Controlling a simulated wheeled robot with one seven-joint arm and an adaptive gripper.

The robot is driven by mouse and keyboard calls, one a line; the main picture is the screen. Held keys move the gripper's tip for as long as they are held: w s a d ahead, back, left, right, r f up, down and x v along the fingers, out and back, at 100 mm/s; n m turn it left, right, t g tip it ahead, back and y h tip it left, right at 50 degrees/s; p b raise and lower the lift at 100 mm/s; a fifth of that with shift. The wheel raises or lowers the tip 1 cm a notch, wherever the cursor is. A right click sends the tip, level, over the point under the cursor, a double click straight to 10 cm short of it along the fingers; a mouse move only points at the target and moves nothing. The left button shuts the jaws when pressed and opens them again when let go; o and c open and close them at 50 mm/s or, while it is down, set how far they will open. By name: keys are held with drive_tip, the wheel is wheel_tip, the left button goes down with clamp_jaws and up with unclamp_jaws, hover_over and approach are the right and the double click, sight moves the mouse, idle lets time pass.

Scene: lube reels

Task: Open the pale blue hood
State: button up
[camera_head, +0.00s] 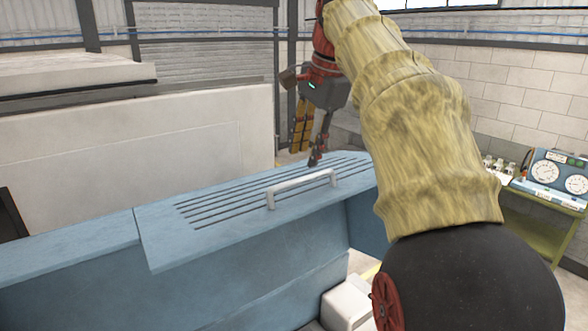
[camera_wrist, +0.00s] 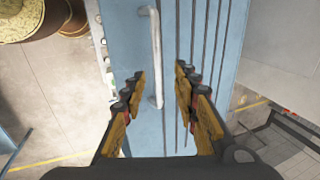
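The pale blue hood (camera_head: 165,240) is a slatted panel on top of a blue cabinet and looks shut. Its white bar handle (camera_head: 303,186) stands near the front edge. My gripper (camera_head: 309,157) points down over the hood, behind the handle in the head view. In the wrist view, my gripper (camera_wrist: 161,75) has its two fingers spread apart, with the handle (camera_wrist: 154,60) showing between them, closer to the left finger. The fingers hold nothing. I cannot tell how high the tips are above the hood.
A blue panel (camera_head: 65,245) adjoins the hood on the left. A large pale block (camera_head: 200,135) stands behind. A green bench (camera_head: 540,207) with a gauge box (camera_head: 555,177) is at the right. A barrel (camera_wrist: 74,18) shows at the wrist view's upper left.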

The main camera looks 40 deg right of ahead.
sight(301, 179)
drive_tip(key=x, duration=0.5)
drive_tip(key=shift+f, duration=0.4)
drive_tip(key=shift+s+f, duration=0.1)
drive_tip(key=shift+f, duration=0.3)
drive_tip(key=shift+c, duration=0.7)
clamp_jaws()
